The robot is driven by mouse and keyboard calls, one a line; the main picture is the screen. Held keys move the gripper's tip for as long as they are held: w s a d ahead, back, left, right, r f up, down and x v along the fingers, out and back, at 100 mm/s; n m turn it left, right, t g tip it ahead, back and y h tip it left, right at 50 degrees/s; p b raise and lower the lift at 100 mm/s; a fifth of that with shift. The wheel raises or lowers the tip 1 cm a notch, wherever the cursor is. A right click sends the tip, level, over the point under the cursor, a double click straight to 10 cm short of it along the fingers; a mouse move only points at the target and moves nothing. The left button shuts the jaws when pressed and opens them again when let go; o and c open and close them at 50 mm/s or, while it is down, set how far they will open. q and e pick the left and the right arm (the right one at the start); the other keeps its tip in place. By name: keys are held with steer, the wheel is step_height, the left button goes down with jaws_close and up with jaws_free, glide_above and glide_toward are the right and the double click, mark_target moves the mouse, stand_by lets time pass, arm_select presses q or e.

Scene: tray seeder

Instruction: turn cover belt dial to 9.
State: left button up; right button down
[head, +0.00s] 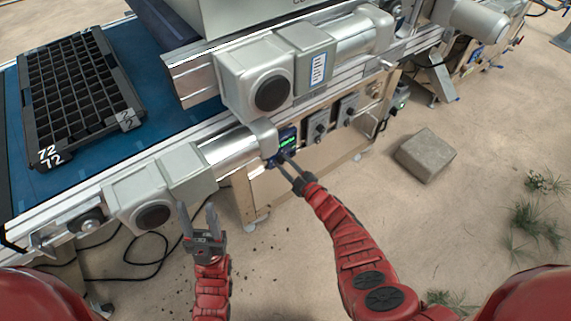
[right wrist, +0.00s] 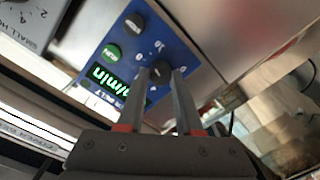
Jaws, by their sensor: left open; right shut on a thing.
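A blue control panel (head: 294,132) sits on the machine's side below the rail. In the right wrist view the panel (right wrist: 180,50) carries a green button (right wrist: 111,52), a lit green display (right wrist: 108,79) reading m/min, a black knob (right wrist: 134,22) and a second dark knob (right wrist: 160,71). My right gripper (head: 282,160) is shut on the second knob, with one finger on each side. White marks ring this knob; its pointer and the number it points to cannot be read. My left gripper (head: 196,212) is open and empty, in front of the machine, apart from it.
Grey boxes with dials (head: 318,127) (head: 347,109) are mounted right of the blue panel. A dark cell tray (head: 80,95) lies on the blue belt (head: 160,100). A motor housing (head: 255,85) juts out above the panel. A stone block (head: 425,156) lies on the sandy floor.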

stand_by(0.4)
steer(key=c, duration=0.6)
jaws_free()
steer(key=shift+o, duration=0.2)
steer(key=shift+s, duration=0.1)
steer(key=shift+s+d+p, duration=0.2)
steer(key=shift+d+p, duration=0.05)
steer(key=shift+p, duration=0.05)
steer(key=p+v, duration=0.3)
steer(key=v, duration=1.3)
steer(key=shift+s+d, duration=0.15)
steer(key=shift+s, duration=0.1)
